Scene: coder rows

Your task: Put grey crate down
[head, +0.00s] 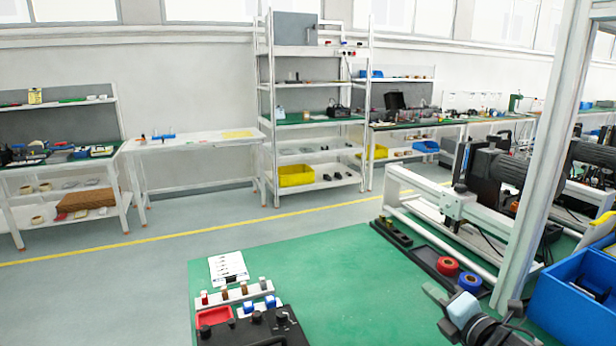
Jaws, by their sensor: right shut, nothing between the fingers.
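A grey box-shaped thing (295,28) stands on the top level of the white shelving rack at the back; it is the only thing in view that looks like a grey crate, and I cannot tell for sure that it is one. My right gripper (436,293) is low at the right, above the green bench top, far from the grey box. It is shut with nothing in it. My left gripper is not in view.
The green bench top (330,275) has a clear middle. A red tray (214,317) and small coloured parts lie front left. Red and blue rolls (448,266), a white frame (545,150) and a blue bin (575,300) stand right. Open floor (120,285) lies left.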

